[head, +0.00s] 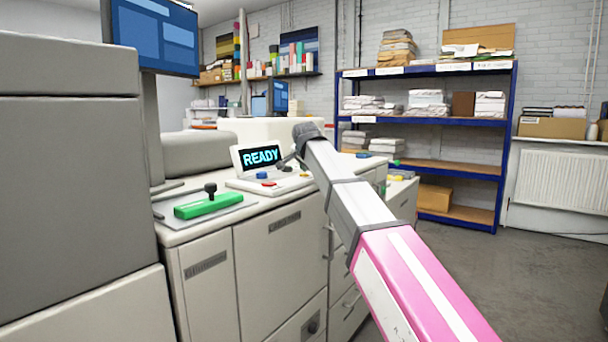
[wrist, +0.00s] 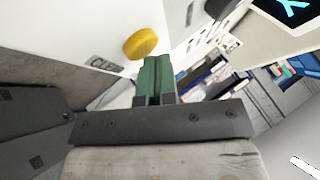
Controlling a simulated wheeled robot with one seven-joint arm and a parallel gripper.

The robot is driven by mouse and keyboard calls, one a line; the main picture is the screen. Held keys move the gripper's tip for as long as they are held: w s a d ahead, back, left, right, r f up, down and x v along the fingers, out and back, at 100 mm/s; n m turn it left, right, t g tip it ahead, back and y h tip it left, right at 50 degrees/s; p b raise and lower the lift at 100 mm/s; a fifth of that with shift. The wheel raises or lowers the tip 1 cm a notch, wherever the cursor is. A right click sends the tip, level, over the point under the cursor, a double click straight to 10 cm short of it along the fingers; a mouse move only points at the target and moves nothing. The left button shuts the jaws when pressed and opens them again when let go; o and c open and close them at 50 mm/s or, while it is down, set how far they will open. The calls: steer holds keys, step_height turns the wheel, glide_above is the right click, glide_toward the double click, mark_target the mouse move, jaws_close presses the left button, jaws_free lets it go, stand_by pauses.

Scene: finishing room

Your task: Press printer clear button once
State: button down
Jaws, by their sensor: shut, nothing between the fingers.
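The printer's control panel (head: 243,184) stands on the white cabinet and carries a small screen (head: 261,157) reading READY. On the panel are a blue button (head: 262,175), a red button (head: 268,184) and a yellow button (head: 305,175). In the wrist view the yellow button (wrist: 141,43) is large, with a partly visible label beside it that seems to begin "CLE". My gripper (wrist: 155,62) is shut and empty, its green fingertips just right of and below the yellow button in that view. I cannot tell whether they touch. In the head view my gripper (head: 288,162) is small, over the panel.
A green-handled tool (head: 208,206) lies on the cabinet top left of the panel. A monitor (head: 158,35) stands at the upper left. Blue-framed shelves (head: 428,122) with paper stacks stand behind. Open floor (head: 545,270) lies at the right.

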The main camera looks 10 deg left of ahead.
steer(key=shift+r, duration=0.8)
steer(key=shift+r, duration=0.15)
steer(key=shift+r, duration=2.35)
